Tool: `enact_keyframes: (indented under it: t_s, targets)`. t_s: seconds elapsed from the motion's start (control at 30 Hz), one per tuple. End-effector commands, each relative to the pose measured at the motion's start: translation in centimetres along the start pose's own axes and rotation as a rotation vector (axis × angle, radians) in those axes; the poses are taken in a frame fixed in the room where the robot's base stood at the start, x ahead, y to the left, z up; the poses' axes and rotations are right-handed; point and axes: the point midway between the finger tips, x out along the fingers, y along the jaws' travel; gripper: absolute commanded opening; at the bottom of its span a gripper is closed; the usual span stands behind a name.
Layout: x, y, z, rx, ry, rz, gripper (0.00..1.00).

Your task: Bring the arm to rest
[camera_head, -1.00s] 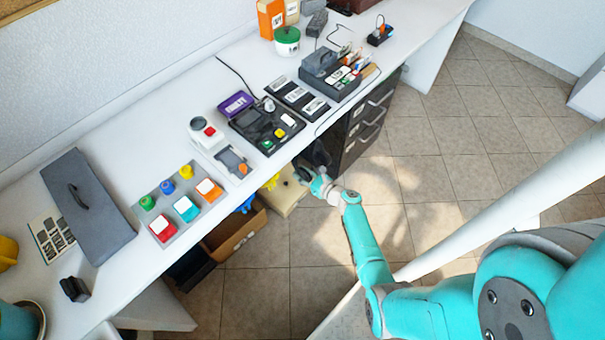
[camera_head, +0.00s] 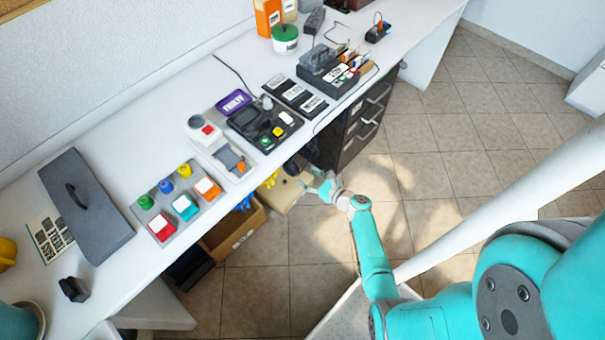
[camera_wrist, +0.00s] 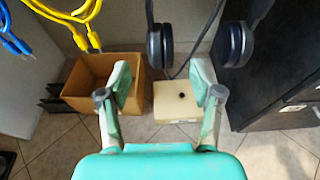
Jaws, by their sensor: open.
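My gripper (camera_head: 317,183) is open in the head view, low beside the front edge of the white bench (camera_head: 118,292). My teal arm stretches out to it from the lower right. In the wrist view my gripper (camera_wrist: 163,75) has its two fingers spread apart with nothing between them. Dark headphones (camera_wrist: 159,45) hang just beyond and above the fingertips, apart from them as far as I can tell. Their upper part is out of the wrist view.
A cardboard box (camera_wrist: 84,84) and a cream box (camera_wrist: 176,103) stand on the floor under the bench. Yellow cables (camera_wrist: 82,15) hang at the upper left. A black drawer cabinet (camera_wrist: 280,70) stands at the right. Tiled floor (camera_head: 440,150) lies open right of the arm.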

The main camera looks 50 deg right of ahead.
Motion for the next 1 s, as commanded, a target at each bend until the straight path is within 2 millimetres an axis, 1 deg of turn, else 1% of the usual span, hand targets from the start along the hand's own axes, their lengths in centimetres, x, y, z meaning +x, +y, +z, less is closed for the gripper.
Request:
enact_keyframes:
  t_s: [0.03, 0.2, 0.3, 0.4, 0.57, 0.83, 0.87, 0.93, 0.97, 1.0]
  targets:
    - [-1.3, -0.1, -0.1, 0.002, 0.001, -0.005, 0.65]
    - [-4.5, -0.1, -0.1, 0.002, 0.001, -0.005, 0.65]
    - [-5.9, 0.0, -0.1, 0.001, 0.002, -0.003, 0.65]
    - [-6.8, 0.0, -0.1, 0.001, 0.001, -0.003, 0.65]
    - [-7.6, 0.1, -0.1, 0.0, 0.002, 0.0, 0.65]
    - [-7.7, 0.3, -0.2, -0.005, 0.006, 0.002, 0.65]
    - [-7.7, 0.5, -0.3, -0.013, 0.011, 0.003, 0.65]
    - [-7.9, 1.8, -0.8, -0.052, 0.035, 0.009, 0.65]
    - [-8.1, 2.6, -1.2, -0.08, 0.052, 0.012, 0.65]
    - [-8.3, 3.9, -1.7, -0.128, 0.079, 0.02, 0.65]
